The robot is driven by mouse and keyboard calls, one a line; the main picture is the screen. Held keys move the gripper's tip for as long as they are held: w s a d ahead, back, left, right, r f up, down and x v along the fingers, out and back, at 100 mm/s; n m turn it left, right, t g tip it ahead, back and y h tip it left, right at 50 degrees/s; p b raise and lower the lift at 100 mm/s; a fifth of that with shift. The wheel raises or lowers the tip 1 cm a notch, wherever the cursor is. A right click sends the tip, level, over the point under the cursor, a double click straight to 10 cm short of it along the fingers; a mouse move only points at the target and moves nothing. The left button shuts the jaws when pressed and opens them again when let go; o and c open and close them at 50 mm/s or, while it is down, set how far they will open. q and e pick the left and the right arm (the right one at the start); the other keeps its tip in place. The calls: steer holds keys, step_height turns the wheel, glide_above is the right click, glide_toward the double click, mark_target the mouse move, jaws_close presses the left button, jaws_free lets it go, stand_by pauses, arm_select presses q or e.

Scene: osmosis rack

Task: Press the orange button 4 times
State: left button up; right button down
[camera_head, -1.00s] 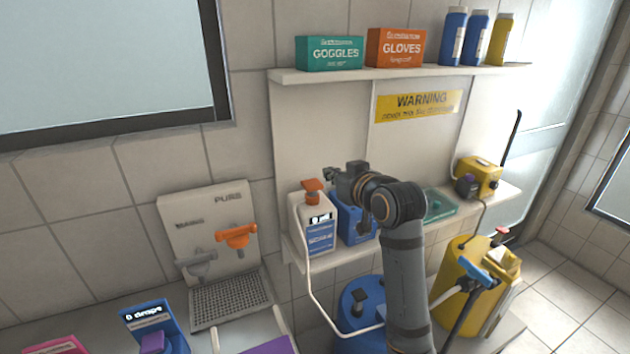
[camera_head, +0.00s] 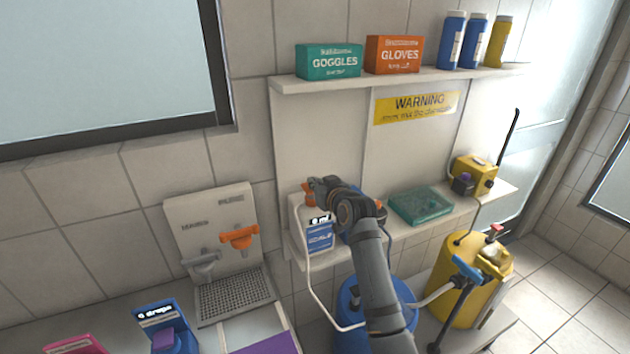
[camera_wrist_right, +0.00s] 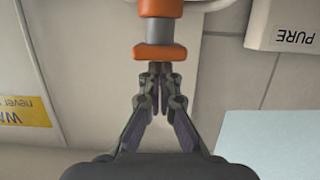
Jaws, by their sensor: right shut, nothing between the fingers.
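The orange button (camera_head: 307,188) is the cap on top of a white bottle (camera_head: 297,217) with a blue label, on the lower shelf at the wall. In the right wrist view the orange cap (camera_wrist_right: 160,52) sits on a short grey stem, with an orange collar beyond it. My right gripper (camera_head: 316,186) is at the cap and partly covers it in the head view. Its fingers (camera_wrist_right: 160,72) are shut and empty, their tips right at the cap's face. I cannot tell whether they touch it. My left gripper is not in view.
A green tray (camera_head: 422,205) and a yellow device (camera_head: 474,175) stand on the same shelf, right of my arm. Goggles (camera_head: 329,62) and gloves (camera_head: 393,54) boxes sit on the shelf above. An orange tap (camera_head: 240,238) is on a panel to the left.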

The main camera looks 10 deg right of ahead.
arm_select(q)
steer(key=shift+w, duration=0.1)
arm_select(e)
steer(key=shift+w+f, duration=0.1)
steer(key=shift+f+b, duration=0.7)
steer(key=shift+f, duration=0.75)
arm_select(q)
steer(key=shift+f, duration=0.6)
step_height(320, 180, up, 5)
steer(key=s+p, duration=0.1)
steer(key=p, duration=0.4)
arm_select(e)
step_height(320, 180, up, 6)
steer(key=shift+w+f, duration=0.1)
steer(key=shift+f, duration=0.05)
steer(key=s+b, duration=0.1)
steer(key=s+f+b, duration=0.1)
steer(key=s, duration=0.1)
steer(key=shift+d+f+b, duration=0.15)
steer(key=shift+d+b, duration=0.05)
steer(key=shift+b, duration=0.2)
arm_select(q)
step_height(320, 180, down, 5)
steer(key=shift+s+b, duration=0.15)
steer(key=shift+b, duration=0.9)
arm_select(e)
steer(key=v, duration=0.7)
steer(key=shift+r, duration=0.45)
